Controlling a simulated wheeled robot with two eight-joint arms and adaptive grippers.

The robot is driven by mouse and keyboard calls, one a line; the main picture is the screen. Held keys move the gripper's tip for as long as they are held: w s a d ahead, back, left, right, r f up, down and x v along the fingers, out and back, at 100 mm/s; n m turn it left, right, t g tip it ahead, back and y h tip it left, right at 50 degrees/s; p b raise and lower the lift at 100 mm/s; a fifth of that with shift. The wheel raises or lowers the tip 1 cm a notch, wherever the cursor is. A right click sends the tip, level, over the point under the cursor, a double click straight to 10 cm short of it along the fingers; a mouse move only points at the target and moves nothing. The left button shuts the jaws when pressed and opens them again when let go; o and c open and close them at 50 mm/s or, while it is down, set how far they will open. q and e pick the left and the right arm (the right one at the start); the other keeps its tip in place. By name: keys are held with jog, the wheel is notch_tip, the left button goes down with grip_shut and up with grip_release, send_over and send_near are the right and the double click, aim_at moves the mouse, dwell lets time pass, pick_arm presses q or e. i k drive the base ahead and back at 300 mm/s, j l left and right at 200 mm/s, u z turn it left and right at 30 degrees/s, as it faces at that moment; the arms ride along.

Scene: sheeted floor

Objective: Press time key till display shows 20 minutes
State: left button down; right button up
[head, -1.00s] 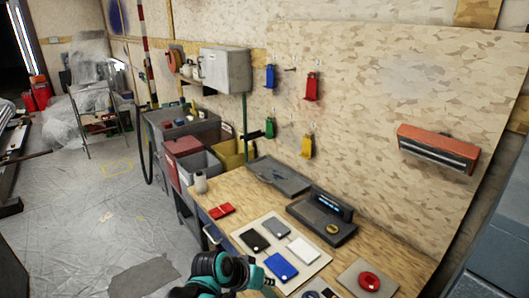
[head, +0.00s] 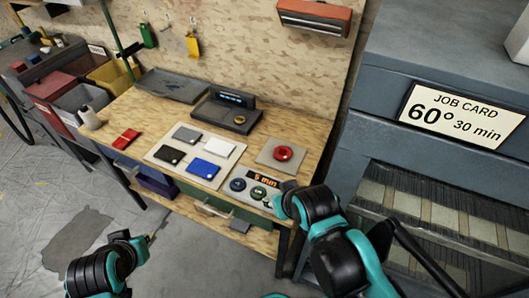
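A small control panel (head: 231,196) lies at the front right of the wooden bench. Its display (head: 265,178) glows orange and seems to read "5 min". Below it are round keys: a dark blue one (head: 237,184) on the left and a green one (head: 258,192) in the middle. Their labels are too small to read. My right gripper (head: 277,206) is at the panel's right edge; its fingers are small and mostly hidden, and contact with a key cannot be told. My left gripper (head: 145,241) is low in front of the bench, over the floor, apart from the panel.
A red button (head: 283,153) on a plate sits behind the panel. A board (head: 196,146) with black, grey, white and blue cards lies to its left. A dark device with a display (head: 226,112) stands behind. A grey cabinet at right bears a job card (head: 461,115) reading "60° 30 min".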

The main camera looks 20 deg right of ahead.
aim_at(239, 183)
jog(key=j+z, duration=0.25)
jog(key=z, duration=0.25)
jog(key=k+j+z, duration=0.1)
jog(key=z, duration=0.4)
jog(key=j, duration=0.15)
